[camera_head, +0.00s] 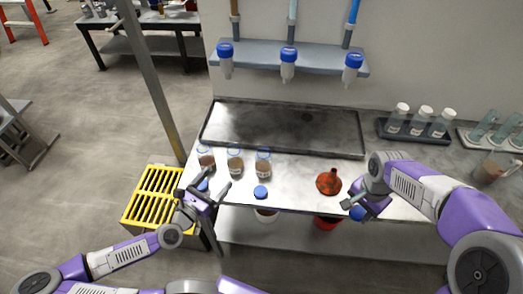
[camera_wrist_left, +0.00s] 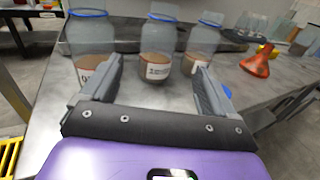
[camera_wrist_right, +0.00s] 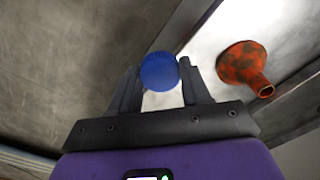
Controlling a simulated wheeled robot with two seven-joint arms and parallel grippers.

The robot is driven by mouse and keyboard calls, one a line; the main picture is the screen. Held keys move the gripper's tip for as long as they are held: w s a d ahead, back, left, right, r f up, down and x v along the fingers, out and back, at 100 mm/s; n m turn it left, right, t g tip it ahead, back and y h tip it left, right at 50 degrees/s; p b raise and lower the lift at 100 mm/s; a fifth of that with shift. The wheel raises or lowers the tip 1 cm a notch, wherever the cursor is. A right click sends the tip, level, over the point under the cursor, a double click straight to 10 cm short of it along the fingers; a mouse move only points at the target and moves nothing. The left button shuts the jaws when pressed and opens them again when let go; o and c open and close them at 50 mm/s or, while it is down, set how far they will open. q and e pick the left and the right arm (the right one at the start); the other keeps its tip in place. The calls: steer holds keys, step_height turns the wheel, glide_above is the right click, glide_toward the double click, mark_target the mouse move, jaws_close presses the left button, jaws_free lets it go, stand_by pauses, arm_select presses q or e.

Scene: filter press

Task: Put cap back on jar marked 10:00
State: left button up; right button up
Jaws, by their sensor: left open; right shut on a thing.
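Three open glass jars with brown contents stand in a row on the bench: left jar (camera_head: 206,160), middle jar (camera_head: 235,163) and right jar (camera_head: 263,162). In the left wrist view, the left jar (camera_wrist_left: 90,45) has a label seeming to begin with 9. The middle jar's label (camera_wrist_left: 158,71) is too small to read, and my finger partly covers the right jar's label. My left gripper (camera_head: 208,184) is open and empty in front of the jars. My right gripper (camera_wrist_right: 159,75) is shut on a blue cap (camera_wrist_right: 159,71), right of the funnel. Another blue cap (camera_head: 261,192) lies before the right jar; a third (camera_head: 203,185) shows by my left gripper.
An orange funnel (camera_head: 329,182) stands on the bench near my right gripper. A dark tray (camera_head: 285,128) lies behind the jars. Racks of tubes (camera_head: 416,133) are at the right. A yellow slatted crate (camera_head: 150,205) is on the floor at left, near a grey post (camera_head: 150,80).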

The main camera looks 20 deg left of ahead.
mark_target(229, 163)
arm_select(q)
steer(key=shift+a+r, duration=0.2)
steer(key=shift+a, duration=0.05)
arm_select(e)
steer(key=shift+r, duration=0.15)
arm_select(q)
steer(key=shift+s, duration=0.1)
arm_select(e)
steer(key=shift+s, duration=0.1)
arm_select(q)
steer(key=shift+w+d+b, duration=0.15)
steer(key=shift+w+d, duration=0.05)
steer(key=shift+w, duration=0.9)
steer(key=shift+w+d+b, duration=0.1)
steer(key=shift+w+d, duration=0.15)
steer(key=shift+w, duration=0.85)
steer(key=shift+w+d+b, duration=0.15)
steer(key=shift+w+d, duration=0.05)
steer(key=shift+w, duration=0.9)
arm_select(e)
steer(key=shift+f, duration=0.45)
arm_select(q)
steer(key=shift+w+f, duration=0.1)
